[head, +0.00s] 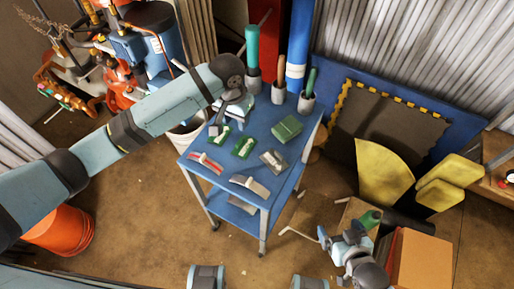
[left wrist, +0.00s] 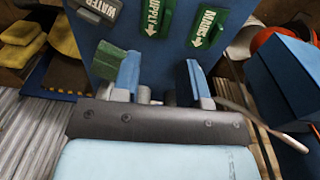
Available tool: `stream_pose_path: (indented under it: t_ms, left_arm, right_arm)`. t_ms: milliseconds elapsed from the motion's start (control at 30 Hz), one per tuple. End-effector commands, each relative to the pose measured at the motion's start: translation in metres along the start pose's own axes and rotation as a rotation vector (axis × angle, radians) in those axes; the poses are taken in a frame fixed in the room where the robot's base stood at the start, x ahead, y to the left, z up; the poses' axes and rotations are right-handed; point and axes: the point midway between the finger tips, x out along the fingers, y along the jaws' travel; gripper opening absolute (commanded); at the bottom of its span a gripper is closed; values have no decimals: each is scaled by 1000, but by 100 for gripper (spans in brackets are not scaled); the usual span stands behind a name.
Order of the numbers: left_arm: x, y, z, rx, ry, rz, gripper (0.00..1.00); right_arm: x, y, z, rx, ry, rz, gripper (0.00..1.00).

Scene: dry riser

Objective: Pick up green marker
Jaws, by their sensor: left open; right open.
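Two upright green rods, either of which could be the green marker, stand in grey cups at the back of the blue cart. The taller green rod (head: 252,45) is in the left cup and the shorter green rod (head: 311,82) in the right cup. My left gripper (head: 228,112) is open over the cart's back left, in front of the left cup. In the left wrist view my open left gripper (left wrist: 162,82) has nothing between its fingers; a green block (left wrist: 118,62) shows beside one finger. My right gripper (head: 340,238) is open, right of the cart.
The cart top (head: 225,165) holds green, grey and red label plates and a green block (head: 286,128). A cup with a brown rod (head: 280,68) stands between the green ones. A blue pipe (head: 297,45) rises behind. A cardboard box (head: 424,258) is at lower right.

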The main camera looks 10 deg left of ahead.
Motion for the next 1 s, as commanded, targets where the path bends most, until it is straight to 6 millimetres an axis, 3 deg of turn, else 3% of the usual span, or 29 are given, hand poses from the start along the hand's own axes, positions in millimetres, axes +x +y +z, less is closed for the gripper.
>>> stream_pose_path:
  t_ms: [167, 500, 767, 1000]
  left_arm:
    - [0, -8, -1, -7, -33, -33, 40]
    - [62, -10, 0, -8, -32, -33, 40]
    - [82, -11, 0, -8, -29, -32, 40]
    - [117, -17, -1, -7, -31, -32, 40]
  right_arm:
    - [2, 0, 2, -1, 1, 0, 94]
    - [3, 0, 3, 0, 1, 0, 94]
    - [4, 0, 4, 0, 0, 0, 94]
    - [3, 0, 4, 0, 0, 0, 94]
